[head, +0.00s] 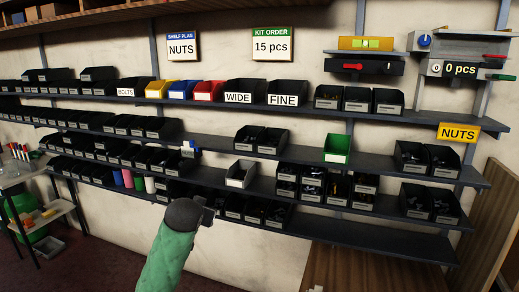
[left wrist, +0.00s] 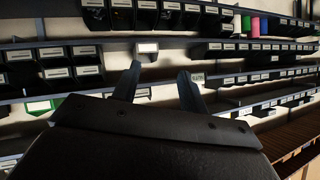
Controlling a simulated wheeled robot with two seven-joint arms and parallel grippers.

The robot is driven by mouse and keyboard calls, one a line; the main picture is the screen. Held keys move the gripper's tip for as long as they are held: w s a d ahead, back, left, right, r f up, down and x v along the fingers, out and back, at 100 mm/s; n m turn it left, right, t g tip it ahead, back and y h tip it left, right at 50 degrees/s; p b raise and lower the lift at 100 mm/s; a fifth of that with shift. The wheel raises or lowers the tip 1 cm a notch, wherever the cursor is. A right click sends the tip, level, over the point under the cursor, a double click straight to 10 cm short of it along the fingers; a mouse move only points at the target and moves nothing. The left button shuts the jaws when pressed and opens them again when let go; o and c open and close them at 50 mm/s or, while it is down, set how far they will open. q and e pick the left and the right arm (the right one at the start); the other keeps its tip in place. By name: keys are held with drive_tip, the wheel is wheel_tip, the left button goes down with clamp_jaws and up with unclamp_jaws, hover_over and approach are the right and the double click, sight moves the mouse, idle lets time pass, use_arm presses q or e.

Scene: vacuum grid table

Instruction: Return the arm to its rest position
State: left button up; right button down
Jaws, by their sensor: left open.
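My left arm, in a green sleeve, reaches up from the bottom middle of the head view. It ends in my dark left gripper (head: 207,205), which appears in front of the lower shelf of bins. In the left wrist view, the two fingers of my left gripper (left wrist: 160,73) stand apart with nothing between them. The jaws are open and empty. My right gripper is in neither view.
Long dark shelves (head: 310,222) with rows of black bins line the wall. A side table (head: 20,180) is at the left. A wooden surface (head: 365,268) lies at lower right.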

use_arm(q)
drive_tip(key=s+f+g, duration=0.2)
drive_tip(key=s+f, duration=0.5)
drive_tip(key=f, duration=0.3)
drive_tip(key=s+f+n+g, duration=0.1)
drive_tip(key=s+f+g, duration=0.1)
drive_tip(key=s+f, duration=0.7)
drive_tip(key=s+f+g, duration=0.1)
drive_tip(key=s+f, duration=0.5)
drive_tip(key=f, duration=0.6)
drive_tip(key=s+f+g, duration=0.2)
drive_tip(key=s+f, duration=0.3)
drive_tip(key=s, duration=0.4)
drive_tip(key=s+d+f+g, duration=0.1)
drive_tip(key=s+f, duration=0.5)
drive_tip(key=s, duration=0.2)
drive_tip(key=s+d+f+g+h, duration=0.1)
drive_tip(key=s+f+g, duration=0.1)
drive_tip(key=s+f, duration=0.4)
drive_tip(key=s, duration=0.3)
drive_tip(key=shift+s+f+n+g, duration=0.15)
drive_tip(key=shift+s+n+g, duration=0.15)
drive_tip(key=shift+s+n, duration=0.1)
drive_tip(key=shift+d, duration=0.1)
